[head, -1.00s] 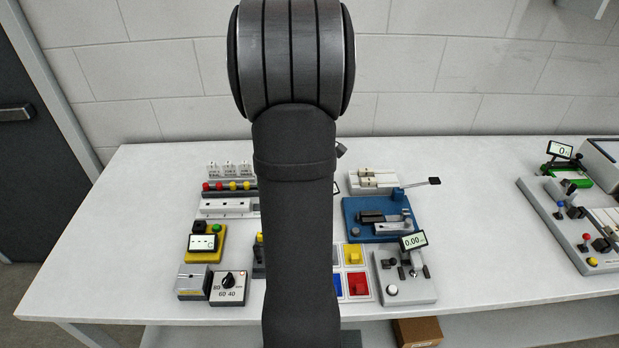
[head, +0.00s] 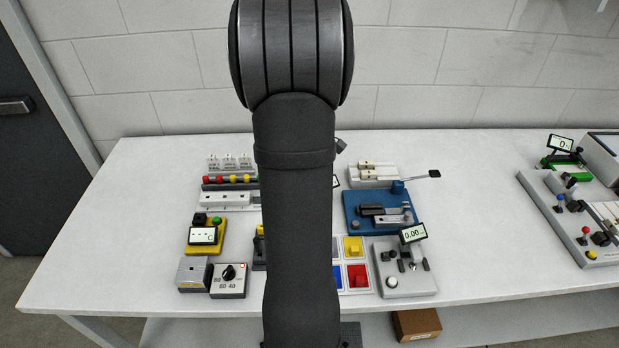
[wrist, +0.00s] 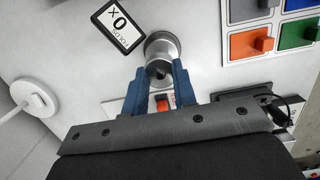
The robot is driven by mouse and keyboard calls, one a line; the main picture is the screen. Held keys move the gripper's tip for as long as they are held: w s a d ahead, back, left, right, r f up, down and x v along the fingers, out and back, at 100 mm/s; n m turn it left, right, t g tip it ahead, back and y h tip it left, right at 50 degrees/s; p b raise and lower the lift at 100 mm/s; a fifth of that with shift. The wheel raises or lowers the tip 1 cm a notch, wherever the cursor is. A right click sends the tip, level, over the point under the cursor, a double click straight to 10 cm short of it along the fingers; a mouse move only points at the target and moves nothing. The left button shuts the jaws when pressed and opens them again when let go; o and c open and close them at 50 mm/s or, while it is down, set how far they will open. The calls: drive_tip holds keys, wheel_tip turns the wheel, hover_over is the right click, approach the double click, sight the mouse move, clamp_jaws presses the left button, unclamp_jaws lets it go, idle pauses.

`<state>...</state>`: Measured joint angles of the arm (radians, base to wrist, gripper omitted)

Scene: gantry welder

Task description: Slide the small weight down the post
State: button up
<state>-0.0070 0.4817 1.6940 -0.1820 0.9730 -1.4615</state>
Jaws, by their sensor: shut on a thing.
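In the wrist view, my gripper (wrist: 161,74) has two blue fingers, shut on a small round dark-grey metal piece, which I take to be the small weight (wrist: 157,70). A wider silver round part (wrist: 162,45) shows just beyond it, in line with the fingertips. The post itself is mostly hidden, and I cannot tell how high the weight is on it. In the head view my own arm covers this spot, so neither the gripper nor the weight shows there.
In the wrist view a black-framed display (wrist: 118,25) reading 0 stands close left of the fingertips. A white round stand (wrist: 35,97) is at far left, and coloured blocks (wrist: 251,43) are at upper right. Several devices, including a blue one (head: 378,212), crowd the bench around my arm.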

drive_tip(key=shift+f, duration=2.25)
drive_tip(key=o, duration=1.1)
drive_tip(key=a+r, duration=0.1)
drive_tip(key=r, duration=1)
drive_tip(key=a+r, duration=0.1)
drive_tip(key=r, duration=0.5)
drive_tip(key=shift+a+r, duration=0.1)
drive_tip(key=shift+a, duration=0.2)
drive_tip(key=d+f, duration=0.1)
drive_tip(key=f, duration=1)
drive_tip(key=d+f, duration=0.1)
drive_tip(key=f, duration=0.5)
drive_tip(key=shift+d, duration=0.35)
drive_tip(key=shift+r, duration=0.1)
